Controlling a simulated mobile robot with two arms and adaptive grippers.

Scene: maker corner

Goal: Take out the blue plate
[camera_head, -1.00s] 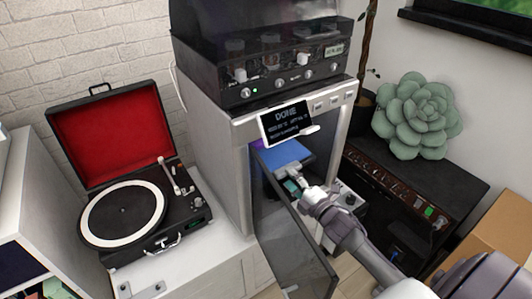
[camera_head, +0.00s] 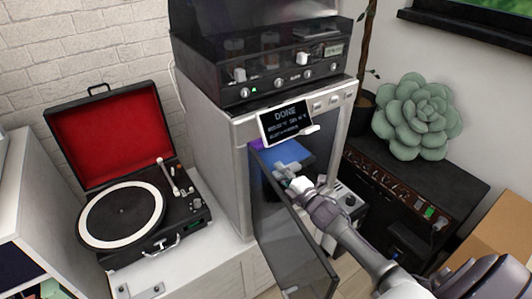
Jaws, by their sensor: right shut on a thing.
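The blue plate (camera_head: 287,153) lies flat inside the open chamber of the grey 3D printer cabinet (camera_head: 218,150), below its small screen (camera_head: 286,122), which reads "DONE". My right gripper (camera_head: 285,172) reaches into the opening from the lower right and is shut on the near edge of the plate. Its fingers are small and partly hidden in the opening. The dark glass door (camera_head: 292,240) stands open toward me, to the left of and below my right arm. My left gripper is not in view.
A record player (camera_head: 122,212) with a red-lined lid stands on the white cabinet at left. A black amplifier (camera_head: 430,205) and a green succulent (camera_head: 416,115) are at right, with a cardboard box (camera_head: 503,240) at the right edge. The open door's edge is close to my right arm.

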